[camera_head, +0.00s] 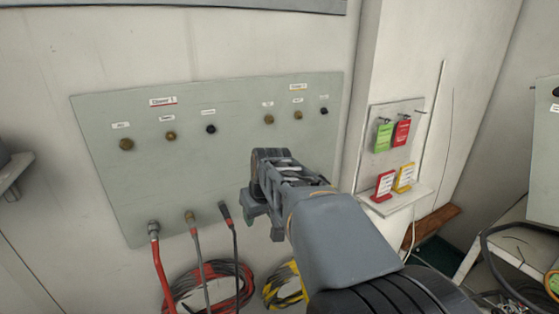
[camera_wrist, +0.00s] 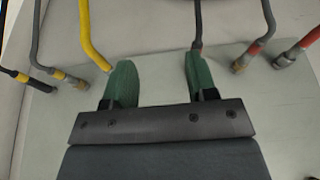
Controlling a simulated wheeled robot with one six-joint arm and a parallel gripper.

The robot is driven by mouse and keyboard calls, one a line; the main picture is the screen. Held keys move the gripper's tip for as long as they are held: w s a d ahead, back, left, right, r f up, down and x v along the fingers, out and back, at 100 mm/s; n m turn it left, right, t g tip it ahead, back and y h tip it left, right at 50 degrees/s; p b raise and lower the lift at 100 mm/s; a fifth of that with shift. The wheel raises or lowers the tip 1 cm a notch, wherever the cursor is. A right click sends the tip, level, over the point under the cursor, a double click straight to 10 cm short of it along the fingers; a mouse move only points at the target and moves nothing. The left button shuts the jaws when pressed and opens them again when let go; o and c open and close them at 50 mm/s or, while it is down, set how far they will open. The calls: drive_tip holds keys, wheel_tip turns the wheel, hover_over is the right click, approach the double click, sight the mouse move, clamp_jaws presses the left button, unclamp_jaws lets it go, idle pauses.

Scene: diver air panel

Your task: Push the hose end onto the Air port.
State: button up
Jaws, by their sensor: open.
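The grey panel (camera_head: 225,165) carries two rows of three ports under a red-marked and a yellow-marked label. The left brass port (camera_head: 126,144) and the yellow-marked group's left port (camera_head: 268,119) are bare; their small labels are hard to read. A red hose end (camera_head: 153,227), a grey hose end (camera_head: 190,216) and a black hose end (camera_head: 224,210) stand along the panel's lower edge. My gripper (camera_head: 262,212) is open before the panel. In the wrist view, its green fingers (camera_wrist: 155,85) have nothing between them. The yellow hose end (camera_wrist: 104,65) is beside the left finger; the black one is partly behind the right.
Coiled red and black hose (camera_head: 212,284) and yellow hose (camera_head: 284,287) hang below the panel. A small board with green and red tags (camera_head: 392,135) and a shelf with tag stands (camera_head: 395,193) are to the right. A cluttered bench (camera_head: 510,245) is at far right.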

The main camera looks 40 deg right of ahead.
drive_tip(key=w+d+r+p, duration=0.1)
drive_tip(key=w+d+r, duration=0.15)
drive_tip(key=d, duration=0.35)
drive_tip(key=w+d+r+p, duration=0.1)
drive_tip(key=d+r, duration=0.2)
drive_tip(key=d, duration=0.3)
drive_tip(key=shift+t, duration=0.3)
drive_tip(key=p+x, duration=0.2)
drive_tip(key=x, duration=1.1)
drive_tip(key=shift+w+d, duration=0.1)
drive_tip(key=shift+d, duration=0.1)
clamp_jaws()
